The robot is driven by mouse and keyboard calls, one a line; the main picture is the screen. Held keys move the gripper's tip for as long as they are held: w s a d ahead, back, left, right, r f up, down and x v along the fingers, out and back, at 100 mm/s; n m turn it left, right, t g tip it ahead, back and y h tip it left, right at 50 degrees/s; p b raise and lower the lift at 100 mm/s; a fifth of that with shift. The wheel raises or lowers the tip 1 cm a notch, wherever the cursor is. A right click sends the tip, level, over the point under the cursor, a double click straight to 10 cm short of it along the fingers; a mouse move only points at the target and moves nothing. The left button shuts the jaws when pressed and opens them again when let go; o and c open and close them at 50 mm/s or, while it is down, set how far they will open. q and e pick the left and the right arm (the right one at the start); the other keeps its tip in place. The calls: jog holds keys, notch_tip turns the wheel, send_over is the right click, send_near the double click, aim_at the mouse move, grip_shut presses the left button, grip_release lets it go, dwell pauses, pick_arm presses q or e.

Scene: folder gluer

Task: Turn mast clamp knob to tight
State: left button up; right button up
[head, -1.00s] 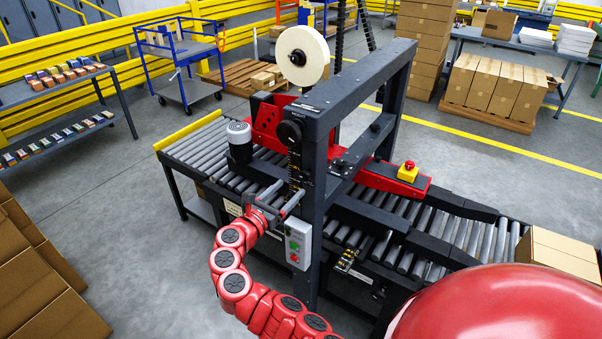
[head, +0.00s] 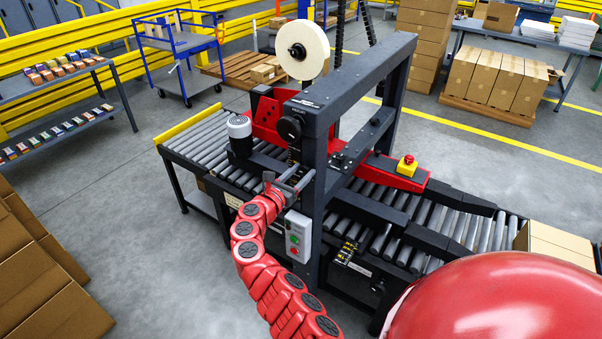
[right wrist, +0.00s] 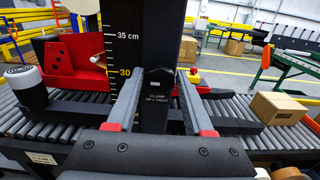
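The mast clamp knob (right wrist: 159,80) is a small black part on the dark mast (right wrist: 150,35), seen in the right wrist view. A label below it reads "CLAMP UP = TIGHT". A scale beside it shows 30 and 35 cm. My right gripper (right wrist: 159,76) is open, with one grey finger on each side of the knob and a visible gap to each. In the head view my right gripper (head: 292,181) is at the near face of the mast, and I cannot make out the knob there. My left gripper is not in view.
A control box (head: 298,236) with green and red buttons hangs just below my right gripper. A grey motor (head: 240,135) stands left of the mast. A black round knob (head: 290,130) sits higher on the mast. The roller conveyor (head: 196,146) runs beneath.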

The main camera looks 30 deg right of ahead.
grip_shut()
jog(key=shift+f, duration=0.1)
jog(key=m+b, duration=0.2)
jog(key=shift+f+m+b, duration=0.15)
jog(key=shift+m+b, duration=0.15)
jog(key=m+b, duration=0.8)
jog(key=b, duration=0.1)
jog(key=m+b, duration=0.4)
jog(key=b, duration=0.1)
jog(key=shift+s+f, duration=0.15)
jog(key=shift+f, duration=0.1)
jog(key=shift+r+m+b, duration=0.2)
jog(key=shift+m+b, duration=1.5)
jog(key=shift+o, duration=2.3)
grip_release()
